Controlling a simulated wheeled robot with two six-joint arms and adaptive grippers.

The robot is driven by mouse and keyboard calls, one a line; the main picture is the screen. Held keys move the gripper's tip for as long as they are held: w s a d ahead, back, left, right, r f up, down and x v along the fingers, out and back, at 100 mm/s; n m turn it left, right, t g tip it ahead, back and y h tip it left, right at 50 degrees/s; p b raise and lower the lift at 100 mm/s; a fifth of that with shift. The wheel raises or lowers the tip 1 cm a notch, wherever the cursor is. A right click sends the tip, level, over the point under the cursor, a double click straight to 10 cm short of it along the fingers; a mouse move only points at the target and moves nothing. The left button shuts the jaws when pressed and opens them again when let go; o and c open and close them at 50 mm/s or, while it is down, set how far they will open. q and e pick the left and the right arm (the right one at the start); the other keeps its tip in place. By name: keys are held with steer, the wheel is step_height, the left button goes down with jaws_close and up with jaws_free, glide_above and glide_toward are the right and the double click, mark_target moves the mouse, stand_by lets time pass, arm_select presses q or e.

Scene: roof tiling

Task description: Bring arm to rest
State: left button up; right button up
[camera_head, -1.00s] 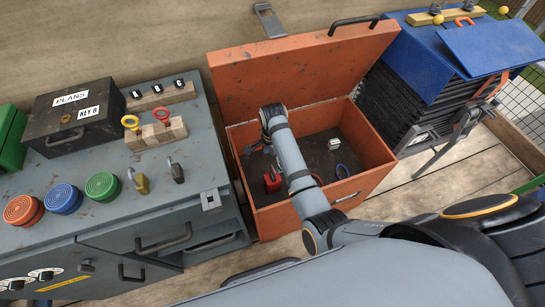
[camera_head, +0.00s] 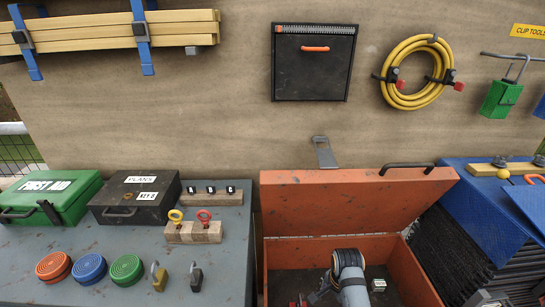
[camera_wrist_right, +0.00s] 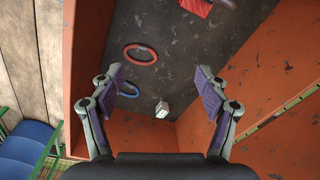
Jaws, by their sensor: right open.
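My right arm (camera_head: 350,283) reaches into the open orange box in the head view. A small white block (camera_wrist_right: 162,109), a blue ring (camera_wrist_right: 134,86) and a red ring (camera_wrist_right: 140,52) lie on that floor, apart from the fingers. My left gripper is in neither view.
The box's orange wall (camera_wrist_right: 92,50) and raised lid (camera_head: 340,205) are close around the arm. A grey bench (camera_head: 225,265) with padlocks, coloured discs and a black case (camera_head: 135,200) stands left. A blue-covered stack (camera_head: 490,220) stands right. The wall above carries a yellow hose (camera_head: 385,75).

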steer(key=s+d+r+n+t, duration=0.2)
steer(key=s+d+r+n, duration=0.15)
steer(key=s+n, duration=0.4)
steer(key=s+d+r+n+t, duration=0.1)
steer(key=s+d+r+n, duration=0.25)
steer(key=s+n, duration=0.4)
steer(key=s+d+f+m+g, duration=0.1)
steer(key=s+f, duration=0.1)
steer(key=f, duration=1.2)
steer(key=s+d+f+m+g, duration=0.1)
steer(key=f, duration=1.2)
steer(key=s+f, duration=1.5)
steer(key=s, duration=0.4)
arm_select(q)
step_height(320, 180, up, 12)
steer(key=p, duration=1.2)
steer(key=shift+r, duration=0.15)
arm_select(e)
step_height(320, 180, up, 12)
steer(key=shift+w+d+g+h, duration=0.3)
steer(key=shift+w+d, duration=0.1)
steer(key=shift+w, duration=0.05)
